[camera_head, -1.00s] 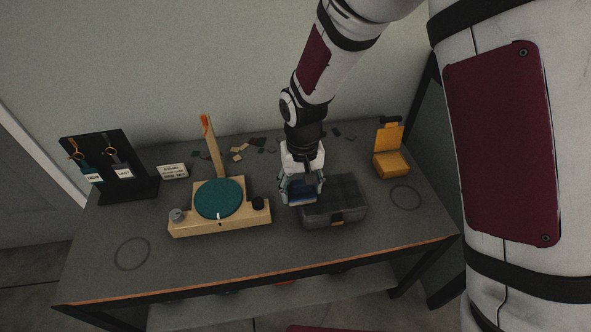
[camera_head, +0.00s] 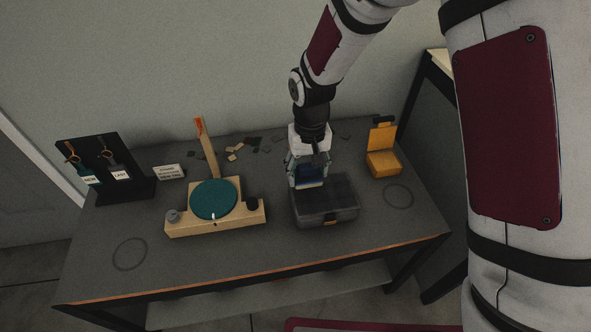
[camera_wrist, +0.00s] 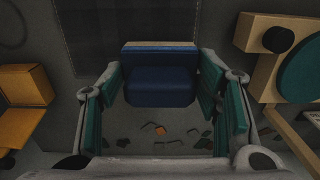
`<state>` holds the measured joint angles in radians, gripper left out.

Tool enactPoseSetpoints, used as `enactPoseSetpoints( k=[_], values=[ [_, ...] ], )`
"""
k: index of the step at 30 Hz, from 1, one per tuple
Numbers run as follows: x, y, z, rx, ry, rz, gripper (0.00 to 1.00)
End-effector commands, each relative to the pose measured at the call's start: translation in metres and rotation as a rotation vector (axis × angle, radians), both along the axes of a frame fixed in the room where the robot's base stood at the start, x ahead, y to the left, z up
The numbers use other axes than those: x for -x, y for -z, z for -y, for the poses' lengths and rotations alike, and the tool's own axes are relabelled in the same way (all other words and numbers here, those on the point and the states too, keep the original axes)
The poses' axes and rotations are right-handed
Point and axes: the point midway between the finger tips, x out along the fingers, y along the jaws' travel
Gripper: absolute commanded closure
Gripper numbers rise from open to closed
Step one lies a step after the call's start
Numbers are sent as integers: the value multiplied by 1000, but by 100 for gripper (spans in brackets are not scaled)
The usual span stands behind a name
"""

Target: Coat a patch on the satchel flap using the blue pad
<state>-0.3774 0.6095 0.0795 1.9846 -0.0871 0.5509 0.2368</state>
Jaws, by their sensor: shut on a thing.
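My gripper (camera_head: 308,182) is shut on a blue pad (camera_head: 310,174), over the back left part of a dark box. In the wrist view the blue pad (camera_wrist: 160,85) is a blue block with a pale tan edge, between the teal-lined fingers. Whether the pad touches the box cannot be told. I cannot make out a satchel or its flap for sure.
A wooden press (camera_head: 190,229) with a round teal bed (camera_head: 213,199) and upright lever stands left of the box. A tag stand (camera_head: 130,162) and small sign (camera_head: 169,172) are further left. An open yellow box (camera_head: 383,163) stands right. Dark and tan scraps (camera_head: 235,154) lie behind.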

Motion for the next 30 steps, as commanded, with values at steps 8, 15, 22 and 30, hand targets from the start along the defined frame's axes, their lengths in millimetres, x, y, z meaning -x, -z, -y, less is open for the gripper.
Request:
enactPoseSetpoints(
  k=[8, 15, 22, 30],
  values=[
    [0, -28, 3, 0, 2, 1, 64],
    [0, -47, 5, -1, 2, 1, 64],
    [-1, -50, 6, 0, 2, 1, 64],
    [-1, -49, 6, 0, 2, 0, 64]
  ],
)
